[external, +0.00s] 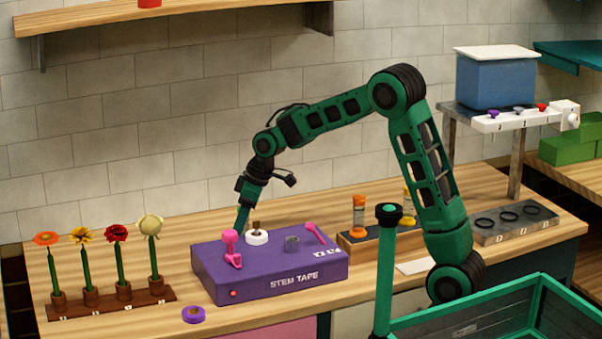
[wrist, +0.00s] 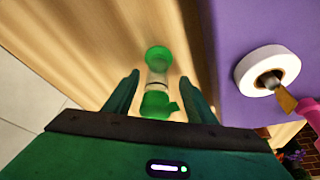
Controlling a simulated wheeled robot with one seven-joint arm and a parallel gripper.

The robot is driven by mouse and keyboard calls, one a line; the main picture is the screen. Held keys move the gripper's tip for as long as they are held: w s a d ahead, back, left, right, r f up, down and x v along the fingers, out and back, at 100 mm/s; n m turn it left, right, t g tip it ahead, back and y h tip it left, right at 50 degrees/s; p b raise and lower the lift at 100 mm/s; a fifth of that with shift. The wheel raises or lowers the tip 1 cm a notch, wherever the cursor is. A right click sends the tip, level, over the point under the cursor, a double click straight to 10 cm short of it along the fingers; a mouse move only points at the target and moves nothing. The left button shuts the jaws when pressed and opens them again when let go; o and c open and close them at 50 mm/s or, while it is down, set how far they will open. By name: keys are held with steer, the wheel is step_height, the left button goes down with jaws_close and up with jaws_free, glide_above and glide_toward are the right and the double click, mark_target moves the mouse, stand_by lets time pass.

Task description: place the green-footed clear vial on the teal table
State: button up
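The green-footed clear vial (wrist: 157,77) shows in the wrist view over the wooden counter, with a green round end at the top and a green part lower down. My gripper (wrist: 158,82) is open, with one finger on each side of the vial and visible gaps to both. In the external view my gripper (external: 242,220) reaches down behind the purple stem tape box, which hides its fingertips and the vial. A teal surface (external: 575,53) at the upper right, cut by the picture edge, may be the teal table.
The purple box (external: 270,268) with a white tape roll (external: 257,237) stands close beside my gripper. A flower rack (external: 112,300) is at left. A rack with orange-topped vials (external: 359,215) is right of the box. A teal crate (external: 480,311) and blue bin (external: 495,82) stand further right.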

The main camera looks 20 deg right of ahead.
steer(key=shift+r, duration=0.1)
steer(key=v, duration=1.2)
